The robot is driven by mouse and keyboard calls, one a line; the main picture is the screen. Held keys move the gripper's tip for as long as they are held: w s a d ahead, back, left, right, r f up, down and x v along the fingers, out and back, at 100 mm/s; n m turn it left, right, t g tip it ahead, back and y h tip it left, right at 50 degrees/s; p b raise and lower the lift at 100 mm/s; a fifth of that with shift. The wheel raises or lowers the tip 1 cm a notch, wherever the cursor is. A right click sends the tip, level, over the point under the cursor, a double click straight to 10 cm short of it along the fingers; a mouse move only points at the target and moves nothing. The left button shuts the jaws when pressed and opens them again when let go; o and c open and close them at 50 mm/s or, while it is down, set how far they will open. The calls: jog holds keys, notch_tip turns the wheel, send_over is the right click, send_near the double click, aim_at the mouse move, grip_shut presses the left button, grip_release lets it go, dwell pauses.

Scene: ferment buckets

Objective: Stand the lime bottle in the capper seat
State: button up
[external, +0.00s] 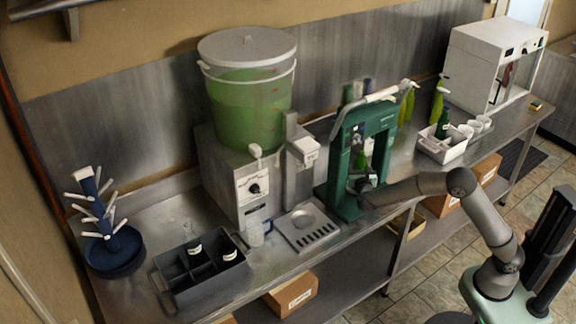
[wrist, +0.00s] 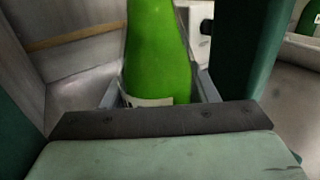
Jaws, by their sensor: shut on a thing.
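The lime bottle (wrist: 157,50) stands upright between my gripper's fingers in the wrist view, with a pale label low on its side. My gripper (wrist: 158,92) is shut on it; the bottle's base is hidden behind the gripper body. The green capper (external: 385,130) stands on the counter in the external view. My gripper (external: 363,184) reaches between its uprights from the front, and a bit of green bottle (external: 361,160) shows above it. A capper upright (wrist: 255,50) is at the right in the wrist view. The seat is hidden, so I cannot tell whether the bottle touches it.
A dark crate (external: 205,285) holds bottles. A white bin (external: 440,150) and a white cabinet (external: 480,65) are to the right. More lime bottles (external: 437,106) stand behind.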

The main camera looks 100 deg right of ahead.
jog(key=shift+f+b, duration=0.4)
dwell(0.8)
jog(key=o, duration=1.6)
jog(key=shift+f, duration=0.1)
jog(key=b+v, duration=0.1)
jog(key=v, duration=1.6)
jog(key=shift+a, duration=0.2)
